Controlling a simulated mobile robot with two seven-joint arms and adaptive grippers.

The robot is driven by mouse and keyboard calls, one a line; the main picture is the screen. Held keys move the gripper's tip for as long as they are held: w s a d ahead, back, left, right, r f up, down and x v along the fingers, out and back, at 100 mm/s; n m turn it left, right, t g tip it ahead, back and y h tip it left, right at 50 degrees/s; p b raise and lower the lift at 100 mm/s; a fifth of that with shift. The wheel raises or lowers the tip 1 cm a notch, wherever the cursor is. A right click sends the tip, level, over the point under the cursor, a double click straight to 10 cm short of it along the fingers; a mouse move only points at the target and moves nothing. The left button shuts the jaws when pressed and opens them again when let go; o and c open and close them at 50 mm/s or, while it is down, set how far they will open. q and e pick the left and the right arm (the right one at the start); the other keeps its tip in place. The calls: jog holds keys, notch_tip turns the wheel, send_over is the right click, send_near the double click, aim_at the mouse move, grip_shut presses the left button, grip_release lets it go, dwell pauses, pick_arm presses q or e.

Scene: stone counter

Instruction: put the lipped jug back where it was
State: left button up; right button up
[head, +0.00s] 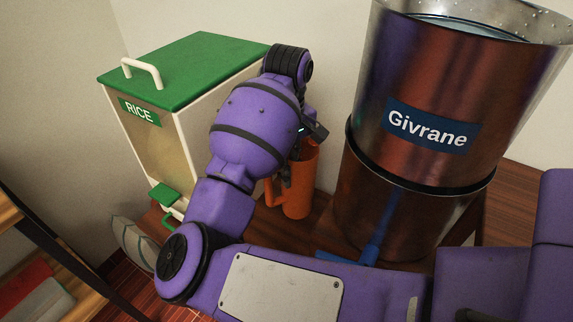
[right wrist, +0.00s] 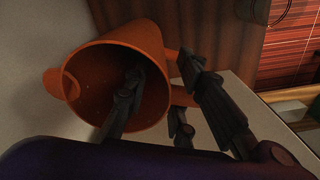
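The lipped jug (head: 299,183) is orange and stands upright on the wooden surface, with its handle on the left in the head view. My right arm hides part of its top. In the right wrist view I look into the jug's mouth (right wrist: 95,60), with the lip at the left. My right gripper (right wrist: 160,75) is at the rim: one dark finger is over or inside the mouth, the others are outside by the handle. The fingers look spread, with a visible gap between them; contact with the wall is unclear. My left gripper is not in view.
A rice bin (head: 185,75) with a green lid stands left of the jug. A large metallic container (head: 420,150) labelled "Givrane" stands close on the right. A wall is behind. A shelf edge (head: 60,255) is at the lower left.

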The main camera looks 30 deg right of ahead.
jog(key=shift+r, duration=0.35)
notch_tip(320, 180, up, 12)
jog(key=p, duration=0.1)
jog(key=shift+f+p, duration=0.15)
jog(key=shift+p, duration=0.25)
jog(key=shift+d, duration=0.1)
